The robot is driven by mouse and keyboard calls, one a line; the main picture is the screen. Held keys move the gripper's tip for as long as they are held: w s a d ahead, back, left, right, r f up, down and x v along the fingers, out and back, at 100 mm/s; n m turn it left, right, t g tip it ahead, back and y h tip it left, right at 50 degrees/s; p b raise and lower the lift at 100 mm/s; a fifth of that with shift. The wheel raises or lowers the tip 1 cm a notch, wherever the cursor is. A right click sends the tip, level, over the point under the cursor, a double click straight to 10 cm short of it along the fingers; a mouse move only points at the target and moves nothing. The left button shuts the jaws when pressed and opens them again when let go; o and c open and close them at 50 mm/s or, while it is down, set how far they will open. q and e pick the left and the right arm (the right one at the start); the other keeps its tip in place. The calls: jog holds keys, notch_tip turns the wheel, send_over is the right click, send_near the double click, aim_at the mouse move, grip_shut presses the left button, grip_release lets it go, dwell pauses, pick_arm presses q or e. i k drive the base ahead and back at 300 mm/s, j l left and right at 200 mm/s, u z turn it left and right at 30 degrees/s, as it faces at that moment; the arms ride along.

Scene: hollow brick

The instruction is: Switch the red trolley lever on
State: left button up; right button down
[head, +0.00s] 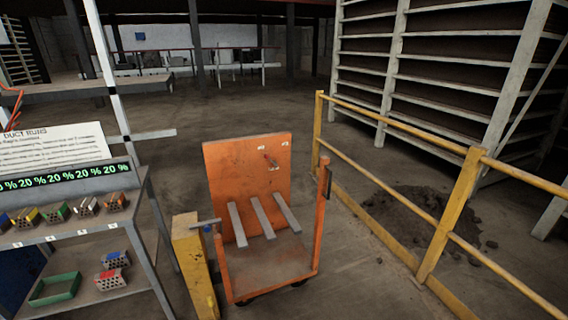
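An orange trolley (265,260) stands on the floor in the middle of the head view, with an upright orange back panel. Three grey bars (262,218) slope across the lower panel and the trolley bed. Neither of my grippers is in view.
A yellow post (192,262) stands directly left of the trolley. A yellow railing (450,215) runs along the right, with a dark rubble heap (420,212) behind it. A shelf unit with coloured bricks (85,228) is at left. Open floor lies behind the trolley.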

aim_at(266, 155)
jog(key=i+l, duration=0.25)
jog(key=i, duration=0.25)
jog(key=i+l, duration=0.25)
jog(key=i, duration=0.25)
jog(key=i+l, duration=0.2)
jog(key=i, duration=0.3)
jog(key=i+l, duration=0.25)
jog(key=i, duration=0.25)
jog(key=u, duration=0.05)
